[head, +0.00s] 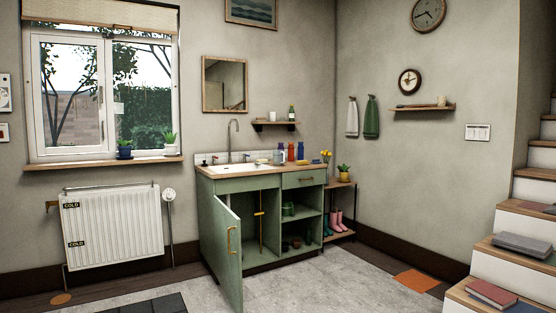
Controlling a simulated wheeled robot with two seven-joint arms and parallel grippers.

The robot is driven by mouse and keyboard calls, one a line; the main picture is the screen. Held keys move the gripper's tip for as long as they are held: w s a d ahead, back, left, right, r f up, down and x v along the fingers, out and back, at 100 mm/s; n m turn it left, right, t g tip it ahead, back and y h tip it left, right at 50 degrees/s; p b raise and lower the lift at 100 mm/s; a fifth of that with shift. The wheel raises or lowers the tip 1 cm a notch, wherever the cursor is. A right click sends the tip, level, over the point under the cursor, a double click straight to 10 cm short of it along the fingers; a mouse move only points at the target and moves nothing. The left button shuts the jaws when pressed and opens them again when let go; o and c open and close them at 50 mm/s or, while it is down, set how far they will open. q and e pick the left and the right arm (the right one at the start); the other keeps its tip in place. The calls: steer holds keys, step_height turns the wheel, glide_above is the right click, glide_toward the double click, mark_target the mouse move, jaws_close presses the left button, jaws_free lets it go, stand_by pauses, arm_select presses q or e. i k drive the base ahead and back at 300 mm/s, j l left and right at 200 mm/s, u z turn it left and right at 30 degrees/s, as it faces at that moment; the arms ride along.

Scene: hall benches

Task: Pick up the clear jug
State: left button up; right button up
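A small pale, see-through-looking vessel (279,156) stands on the wooden counter, right of the sink. It may be the clear jug, but it is too small here to be sure. Coloured bottles stand close to its right, a blue one (290,152) and a red one (300,151). The counter (222,173) tops a green cabinet across the room. Neither of my grippers is in view.
The cabinet's left door (226,250) hangs open into the room. A white sink with a tap (233,140) is at the counter's left. A radiator (112,228) stands left, stairs (500,250) rise at right. The grey floor (330,280) in front is mostly clear.

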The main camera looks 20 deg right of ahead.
mark_target(279, 154)
steer(key=i+l, duration=0.35)
steer(key=i+l+z, duration=0.1)
steer(key=i+l, duration=0.25)
steer(key=i, duration=0.2)
steer(key=i+l, duration=0.3)
steer(key=i, duration=0.15)
steer(key=i+l+z, duration=0.15)
steer(key=i+l, duration=0.15)
steer(key=i, duration=0.15)
steer(key=i+l, duration=0.3)
steer(key=i, duration=0.15)
steer(key=i+l+z, duration=0.1)
steer(key=i+l, duration=0.15)
steer(key=i, duration=0.25)
steer(key=i+l+z, duration=0.15)
steer(key=z, duration=0.3)
steer(key=i+l+z, duration=0.15)
steer(key=z, duration=0.3)
steer(key=i+l+z, duration=0.15)
steer(key=z, duration=0.3)
steer(key=i+l+u, duration=0.1)
steer(key=i, duration=1)
